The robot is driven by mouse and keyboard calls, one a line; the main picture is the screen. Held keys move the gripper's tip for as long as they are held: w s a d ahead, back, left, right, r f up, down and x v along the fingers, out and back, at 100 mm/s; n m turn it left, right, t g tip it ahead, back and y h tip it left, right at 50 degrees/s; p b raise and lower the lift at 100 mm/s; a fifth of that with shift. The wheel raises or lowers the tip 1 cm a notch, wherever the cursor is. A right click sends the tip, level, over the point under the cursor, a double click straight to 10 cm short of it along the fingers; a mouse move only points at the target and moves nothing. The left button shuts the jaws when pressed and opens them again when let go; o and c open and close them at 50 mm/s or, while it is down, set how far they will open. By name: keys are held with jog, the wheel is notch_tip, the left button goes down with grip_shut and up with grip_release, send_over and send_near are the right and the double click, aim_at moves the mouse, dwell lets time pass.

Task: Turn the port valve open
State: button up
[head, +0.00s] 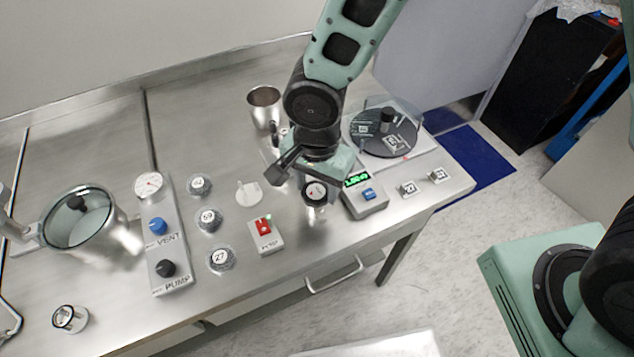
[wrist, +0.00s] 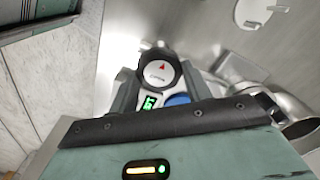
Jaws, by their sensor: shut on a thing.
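My gripper (head: 312,176) is shut on a small round canister (head: 315,193) with a black rim and a white top. In the wrist view the canister's top (wrist: 157,71) shows a red triangle and sits between the two fingers (wrist: 158,88). No part is clearly labelled as the port valve. A white disc (head: 249,194) with a small bar handle lies to the left of my gripper; it also shows in the wrist view (wrist: 254,12). A grey panel (head: 158,213) at left carries a blue VENT knob (head: 157,226) and a black PUMP knob (head: 166,268).
A scale (head: 376,204) with a green display stands right of the canister. A metal cup (head: 264,96) and a black turntable (head: 371,140) are behind. A red switch box (head: 266,239), several numbered jars (head: 209,220) and a glass-lidded pot (head: 88,222) are left. The bench's back left is clear.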

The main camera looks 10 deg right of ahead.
jog(key=n, duration=0.3)
jog(key=shift+a+n+b, duration=0.1)
jog(key=shift+n+b, duration=0.2)
jog(key=shift+b, duration=0.1)
jog(key=n, duration=0.4)
jog(key=shift+n, duration=0.3)
jog(key=n, duration=0.4)
jog(key=shift+a+n, duration=0.15)
jog(key=shift+n, duration=0.15)
jog(key=n, duration=0.4)
jog(key=shift+a, duration=0.1)
jog(key=n+p, duration=0.1)
jog(key=n, duration=0.3)
jog(key=shift+r, duration=0.1)
jog(key=n+p, duration=0.1)
jog(key=n, duration=0.3)
jog(key=shift+s+n, duration=0.15)
jog(key=shift+n, duration=0.15)
jog(key=n+p, duration=0.1)
jog(key=n, duration=0.3)
jog(key=shift+n+p, duration=0.3)
jog(key=shift+s+n+p, duration=0.15)
jog(key=shift+n+p, duration=0.45)
jog(key=shift+n, duration=1.3)
